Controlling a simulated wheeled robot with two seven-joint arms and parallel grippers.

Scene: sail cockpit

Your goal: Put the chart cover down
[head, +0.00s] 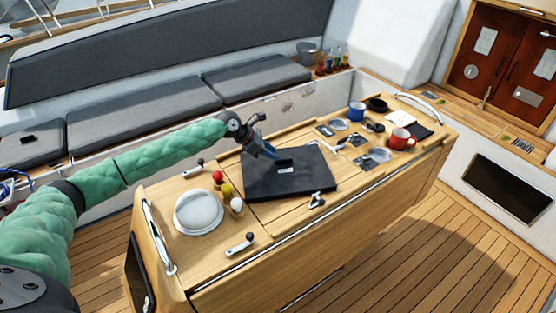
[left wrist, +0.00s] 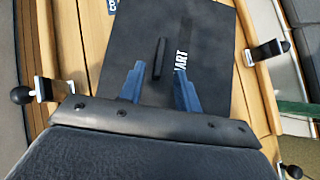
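The chart cover (head: 290,172) is a dark, flat panel lying on the wooden cockpit table. I cannot tell whether it sits fully flush. In the left wrist view the cover (left wrist: 215,60) shows part of a white "CHART" label and a short black handle (left wrist: 159,60). My right gripper is not in view.
A red mug (head: 401,139) and a blue mug (head: 357,111) stand to the right. Latches (head: 317,200) sit around the cover.

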